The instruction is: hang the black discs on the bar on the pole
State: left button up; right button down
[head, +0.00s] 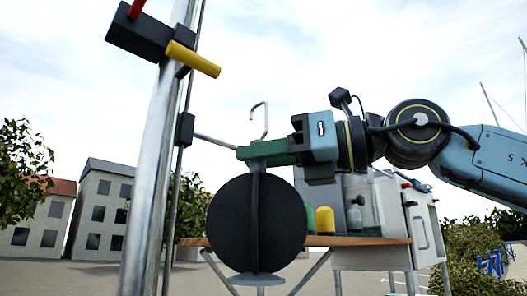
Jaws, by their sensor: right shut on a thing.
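The black discs (235,225) hang below my right gripper, one facing me and another crossing it nearly edge-on. A thin metal hook (266,118) rises above the gripper, open side to the left. My right gripper (258,154) comes in from the right and is shut on the top of the black discs, its green fingers hiding the part held. The pole (160,150) stands at the left, slightly tilted in view. A thin grey bar (214,141) sticks out rightward from a dark block beside it, ending near the fingertips; whether they touch cannot be told. My left gripper is out of view.
A dark block with a yellow handle (193,58) and a red handle (137,8) sits high on the pole. A wooden table (355,241) behind holds a yellow item (325,220) and other containers. A white cabinet (425,230) stands behind at right.

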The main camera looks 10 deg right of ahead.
jog(key=w+a+f+p, duration=0.2)
jog(key=w+a+p, duration=0.2)
jog(key=w, duration=0.3)
jog(key=shift+a+f, duration=0.15)
jog(key=shift+a, duration=0.35)
dwell(0.4)
jog(key=shift+s, duration=0.1)
jog(key=c, duration=1.2)
grip_release()
jog(key=shift+b+v, duration=1.9)
jog(key=shift+v, duration=4.85)
